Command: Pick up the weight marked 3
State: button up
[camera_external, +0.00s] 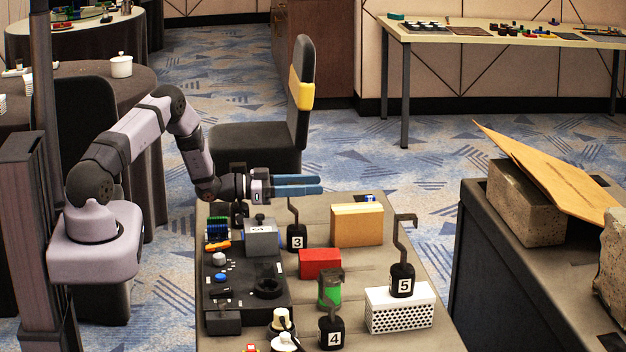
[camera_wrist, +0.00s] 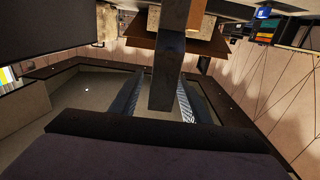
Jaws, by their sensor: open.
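The weight marked 3 (camera_external: 296,242) is a small black block with a white label and a thin dark hook rising from it. It stands upright on the table, behind the red block. My gripper (camera_external: 321,184) is level, its blue fingers pointing right, just above the weight's hook. The hook's top comes up close to the fingers; contact cannot be told. In the wrist view my open gripper (camera_wrist: 160,85) has a finger on either side of a dark bar (camera_wrist: 174,60), which looks like the hook.
The red block (camera_external: 320,263), yellow box (camera_external: 357,224) and grey device (camera_external: 262,238) stand around the weight. Weight 5 (camera_external: 402,281) stands on a white perforated block (camera_external: 400,312). Weight 4 (camera_external: 331,334) and a green object (camera_external: 330,291) are nearer the front.

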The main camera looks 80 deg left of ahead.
jog(key=shift+w, duration=0.45)
grip_shut()
dwell(0.6)
dwell(0.5)
jog(key=shift+r, duration=0.15)
